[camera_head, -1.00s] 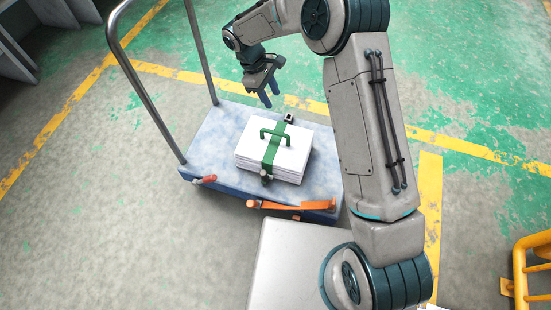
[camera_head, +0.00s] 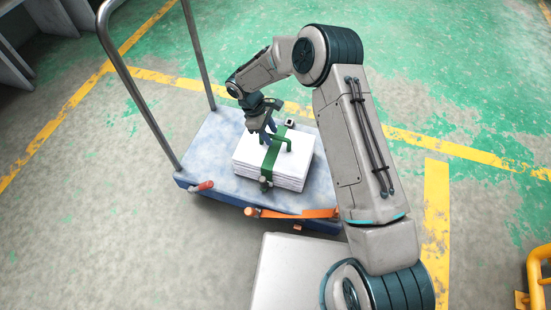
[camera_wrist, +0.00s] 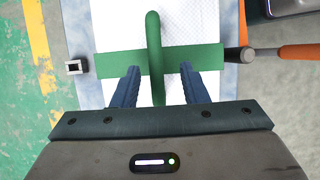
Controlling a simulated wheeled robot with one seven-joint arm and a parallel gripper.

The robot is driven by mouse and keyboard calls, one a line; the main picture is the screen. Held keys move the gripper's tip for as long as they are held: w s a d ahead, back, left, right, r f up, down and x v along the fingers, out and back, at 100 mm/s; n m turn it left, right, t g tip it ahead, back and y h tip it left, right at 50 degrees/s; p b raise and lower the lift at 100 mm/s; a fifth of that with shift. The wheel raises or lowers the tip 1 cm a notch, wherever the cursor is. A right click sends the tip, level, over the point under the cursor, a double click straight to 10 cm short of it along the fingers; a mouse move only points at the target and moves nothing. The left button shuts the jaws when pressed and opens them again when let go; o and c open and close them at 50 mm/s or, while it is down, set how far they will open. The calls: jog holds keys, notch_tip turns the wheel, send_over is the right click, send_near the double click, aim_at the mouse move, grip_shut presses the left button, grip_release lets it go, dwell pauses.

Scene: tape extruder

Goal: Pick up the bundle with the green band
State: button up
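The bundle (camera_head: 250,152) is a stack of white sheets lying on a blue cart. A green band (camera_head: 271,157) runs over its top, with a green handle (camera_head: 288,143) standing up from it. In the wrist view the band (camera_wrist: 207,57) crosses the white top (camera_wrist: 195,20), and the handle (camera_wrist: 154,45) stands upright. My gripper (camera_head: 270,136) is low over the bundle at the handle. In the wrist view the blue fingers of my gripper (camera_wrist: 159,71) are apart, one on each side of the handle, with gaps between. Contact is not visible.
The cart deck (camera_head: 207,150) has a tall metal push handle (camera_head: 140,100) at the left. A small dark square part (camera_wrist: 76,67) sits beside the bundle.

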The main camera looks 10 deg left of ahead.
aim_at(277, 139)
jog(key=b+x, duration=0.1)
jog(key=x, duration=0.1)
jog(key=b+x, duration=0.1)
jog(key=x, duration=0.2)
jog(key=shift+w+d, duration=0.2)
jog(key=shift+d, duration=0.1)
jog(key=shift+r, duration=0.1)
grip_shut()
dwell(1.0)
